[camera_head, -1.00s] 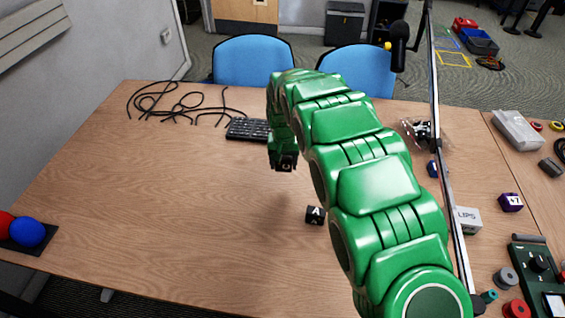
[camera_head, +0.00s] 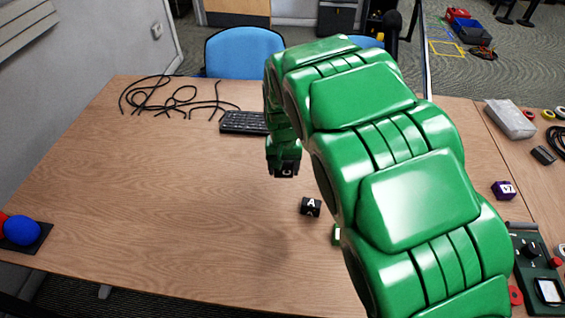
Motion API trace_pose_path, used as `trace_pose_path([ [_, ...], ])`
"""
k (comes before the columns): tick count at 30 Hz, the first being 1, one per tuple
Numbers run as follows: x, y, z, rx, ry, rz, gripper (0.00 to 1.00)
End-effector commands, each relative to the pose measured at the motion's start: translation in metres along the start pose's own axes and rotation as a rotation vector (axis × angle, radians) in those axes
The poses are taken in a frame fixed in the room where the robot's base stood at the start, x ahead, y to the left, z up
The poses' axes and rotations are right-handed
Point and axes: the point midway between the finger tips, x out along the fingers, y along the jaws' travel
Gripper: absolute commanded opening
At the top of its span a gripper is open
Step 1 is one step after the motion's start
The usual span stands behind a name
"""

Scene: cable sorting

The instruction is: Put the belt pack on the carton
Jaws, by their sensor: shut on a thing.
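My gripper (camera_head: 285,172) points down over the middle of the table, left of my green arm. It is shut on a small dark thing with a white mark (camera_head: 288,170), mostly hidden by the fingers; I cannot tell for sure that it is the belt pack. A small black block with a white letter A (camera_head: 311,206) lies on the table, in front of and to the right of the gripper, apart from it. I cannot make out which thing is the carton; my arm hides part of the table.
Loose black cables (camera_head: 170,97) and a black keyboard (camera_head: 243,122) lie at the back. Blue and red balls (camera_head: 21,230) sit on a dark pad at left. A grey box (camera_head: 510,119), purple block (camera_head: 503,190) and green panel (camera_head: 537,262) are at right. The left middle is bare wood.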

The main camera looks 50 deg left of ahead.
Motion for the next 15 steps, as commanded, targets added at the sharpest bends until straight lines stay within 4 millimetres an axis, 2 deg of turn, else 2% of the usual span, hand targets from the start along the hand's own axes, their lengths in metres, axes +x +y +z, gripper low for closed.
trace_pose_path([
  [11, -0.003, 0.002, 0.006, 0.001, 0.001, 0.000, 0.23],
  [15, -0.006, 0.013, 0.000, 0.020, 0.002, -0.002, 0.23],
])
